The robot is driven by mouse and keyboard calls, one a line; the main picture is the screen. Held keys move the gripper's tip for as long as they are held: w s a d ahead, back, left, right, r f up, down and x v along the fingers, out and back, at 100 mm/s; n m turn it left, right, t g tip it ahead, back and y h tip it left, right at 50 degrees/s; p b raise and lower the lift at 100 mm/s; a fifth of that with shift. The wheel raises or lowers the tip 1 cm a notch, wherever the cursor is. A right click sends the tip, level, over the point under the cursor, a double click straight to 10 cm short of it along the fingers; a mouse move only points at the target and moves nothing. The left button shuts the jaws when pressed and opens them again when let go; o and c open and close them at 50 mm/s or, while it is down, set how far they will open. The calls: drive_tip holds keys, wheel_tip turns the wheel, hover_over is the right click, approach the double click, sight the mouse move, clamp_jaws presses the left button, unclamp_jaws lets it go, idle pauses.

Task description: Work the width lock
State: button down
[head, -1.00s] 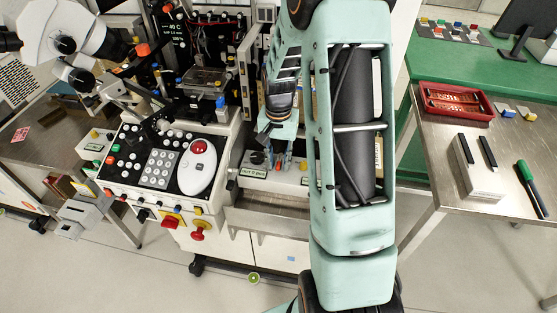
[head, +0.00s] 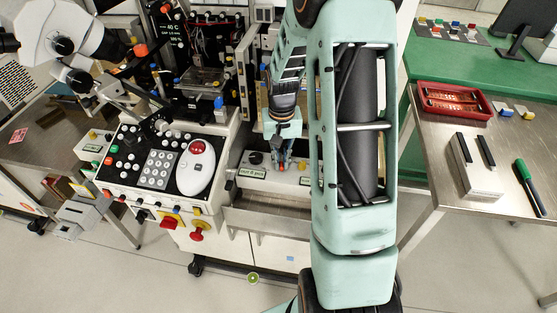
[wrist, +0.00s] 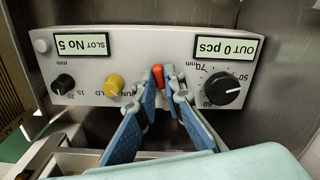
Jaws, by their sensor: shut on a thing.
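A small orange-red lever (wrist: 158,76) stands on the grey control panel (wrist: 135,67) in the wrist view, which shows the panel upside down. I take this lever to be the width lock; it has no readable label of its own. A black knob (wrist: 222,88) with a millimetre scale sits to its right. My gripper (wrist: 159,82) has its blue fingers on either side of the lever, closed on it near the tips. In the head view my gripper (head: 280,160) reaches down to the panel, and the lever is mostly hidden there.
A yellow knob (wrist: 113,85) stands close to the left of my fingers, with a small black knob (wrist: 63,84) farther left. The machine's keypad console (head: 160,168) is left of my arm in the head view. A steel table (head: 440,150) stands at the right.

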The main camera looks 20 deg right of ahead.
sight(290, 164)
drive_tip(key=n, duration=0.1)
drive_tip(key=d+n, duration=0.1)
drive_tip(key=n, duration=0.2)
drive_tip(key=shift+d+r+n+p, duration=0.1)
drive_tip(key=shift+d+n+p, duration=0.2)
drive_tip(key=shift+d, duration=0.05)
drive_tip(key=shift+w+d+n+p, duration=0.1)
drive_tip(key=shift+d+n+p, duration=0.2)
drive_tip(key=shift+n, duration=0.75)
drive_tip(key=shift+w+d+n+p, duration=0.1)
drive_tip(key=shift+d+n, duration=0.3)
drive_tip(key=shift+n, duration=0.65)
drive_tip(key=c, duration=2)
unclamp_jaws()
wheel_tip(290, 164, up, 12)
